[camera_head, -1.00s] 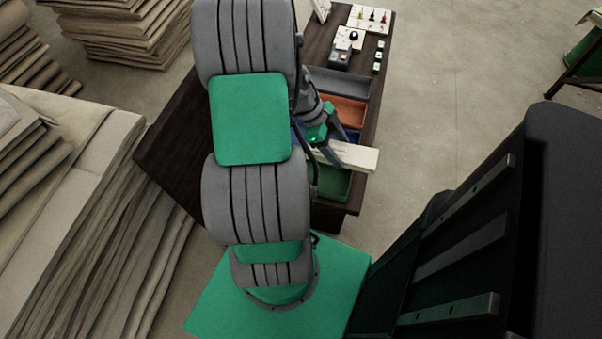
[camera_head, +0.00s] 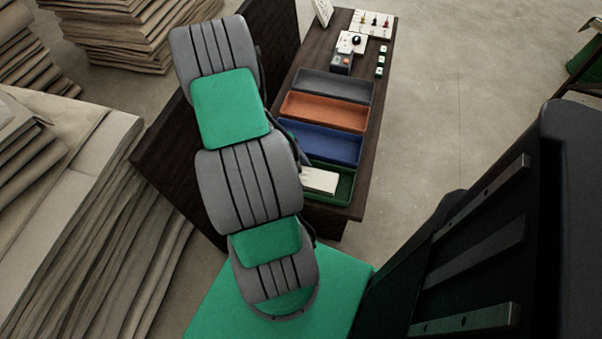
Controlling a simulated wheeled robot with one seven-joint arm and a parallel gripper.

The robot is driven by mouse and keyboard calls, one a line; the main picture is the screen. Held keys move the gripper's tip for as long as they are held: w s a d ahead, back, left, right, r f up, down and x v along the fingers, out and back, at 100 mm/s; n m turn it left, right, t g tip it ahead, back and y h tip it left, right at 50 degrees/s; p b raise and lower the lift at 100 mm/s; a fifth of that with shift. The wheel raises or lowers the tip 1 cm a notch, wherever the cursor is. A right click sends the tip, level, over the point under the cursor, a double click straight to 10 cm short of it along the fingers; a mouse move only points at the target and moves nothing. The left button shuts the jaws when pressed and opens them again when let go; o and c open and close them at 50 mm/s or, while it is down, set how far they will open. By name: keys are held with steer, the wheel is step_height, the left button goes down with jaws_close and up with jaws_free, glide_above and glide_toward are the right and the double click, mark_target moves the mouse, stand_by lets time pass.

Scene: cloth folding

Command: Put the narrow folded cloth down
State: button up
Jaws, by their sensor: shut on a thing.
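The narrow folded cloth (camera_head: 319,180) is a small pale cream strip. It lies over or in the green tray (camera_head: 345,190) at the near end of the dark table. I cannot tell whether it touches the tray floor. My gripper (camera_head: 304,164) is mostly hidden behind my arm; a dark finger shows at the left end of the cloth. It is shut on the cloth there. The cloth's left end is hidden.
Blue (camera_head: 320,145), orange (camera_head: 325,111) and grey (camera_head: 333,86) trays stand in a row beyond the green one and look empty. A dark upright panel (camera_head: 170,160) stands left of the table. Stacks of cardboard-like sheets (camera_head: 70,190) fill the left side. Open floor lies right.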

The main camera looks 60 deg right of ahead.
steer(key=o, duration=1.3)
steer(key=shift+f, duration=0.1)
